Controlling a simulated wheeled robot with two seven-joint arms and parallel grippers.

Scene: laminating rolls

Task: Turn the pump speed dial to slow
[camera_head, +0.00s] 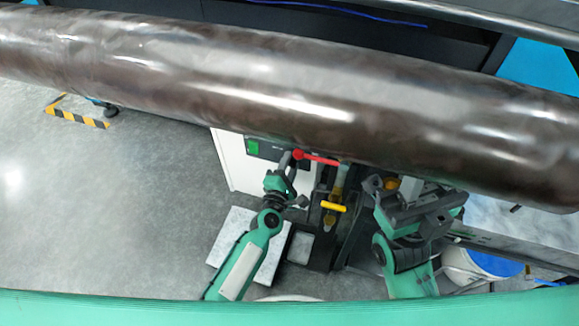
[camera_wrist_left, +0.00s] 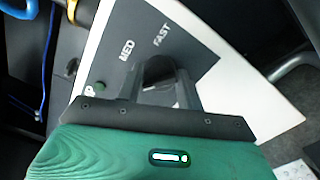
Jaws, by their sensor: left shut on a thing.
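The control panel (camera_wrist_left: 180,38) is dark grey on a white box, with the words MED and FAST readable in the left wrist view. A further label at the left is mostly cut off. The dark pump speed dial (camera_wrist_left: 156,70) sits between the fingers of my left gripper (camera_wrist_left: 162,85), which is shut on it. The dial's pointer is hidden, so its setting cannot be read. In the head view, my left gripper (camera_head: 286,168) is at the front of the white box (camera_head: 238,172), below the large roll. My right gripper (camera_head: 400,195) is to the right, its fingers unclear.
A large glossy brown roll (camera_head: 270,85) crosses above the panel. A red lever (camera_head: 318,158) and a yellow handle (camera_head: 333,206) are close right of my left gripper. A green button (camera_head: 253,147) is on the box. Open grey floor (camera_head: 110,215) lies left.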

